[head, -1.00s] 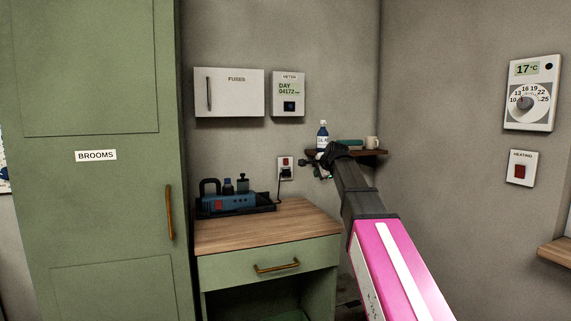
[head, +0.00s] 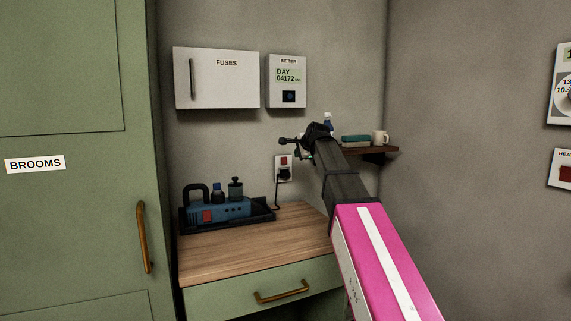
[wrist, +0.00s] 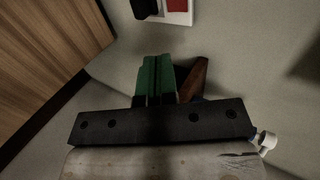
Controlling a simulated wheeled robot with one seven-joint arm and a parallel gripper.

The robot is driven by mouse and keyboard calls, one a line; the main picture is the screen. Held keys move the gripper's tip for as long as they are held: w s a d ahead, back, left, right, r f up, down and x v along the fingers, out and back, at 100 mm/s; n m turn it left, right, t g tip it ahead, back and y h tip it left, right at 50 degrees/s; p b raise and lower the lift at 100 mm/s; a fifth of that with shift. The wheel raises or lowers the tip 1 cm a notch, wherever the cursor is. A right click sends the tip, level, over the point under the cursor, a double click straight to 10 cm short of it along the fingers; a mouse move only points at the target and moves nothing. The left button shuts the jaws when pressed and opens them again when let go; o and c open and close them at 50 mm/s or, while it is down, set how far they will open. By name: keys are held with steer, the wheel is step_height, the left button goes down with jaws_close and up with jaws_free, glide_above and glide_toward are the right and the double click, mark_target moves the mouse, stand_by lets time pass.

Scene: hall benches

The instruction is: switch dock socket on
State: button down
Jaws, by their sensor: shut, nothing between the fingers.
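The dock socket (head: 284,167) is a white wall plate above the wooden cabinet top, with a red switch in its upper part and a black plug with a cable below. In the wrist view the plate (wrist: 180,17) is cut by the top edge, showing part of the red switch (wrist: 177,5) and the black plug (wrist: 145,8). My gripper (wrist: 158,58) is shut and empty, its green fingers side by side below the plate in that view and apart from it. In the head view my gripper (head: 305,155) is just right of the socket. The switch's position is too small to tell.
A blue dock device (head: 222,209) stands in a black tray on the cabinet top (head: 255,245). A small shelf (head: 375,151) with a bottle, green item and mug is behind my arm. The fuse box (head: 217,78) and meter (head: 287,82) hang above. A green broom cupboard (head: 75,215) stands left.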

mark_target(285, 164)
steer(key=x, duration=0.9)
steer(key=r+x, duration=0.1)
steer(key=x, duration=0.3)
steer(key=shift+w+a+f, duration=0.15)
steer(key=shift+w+f, duration=0.15)
steer(key=shift+w, duration=0.3)
steer(key=shift+w+a+f, duration=0.1)
steer(key=shift+w+f, duration=0.05)
steer(key=shift+w+t, duration=0.1)
steer(key=shift+t, duration=0.3)
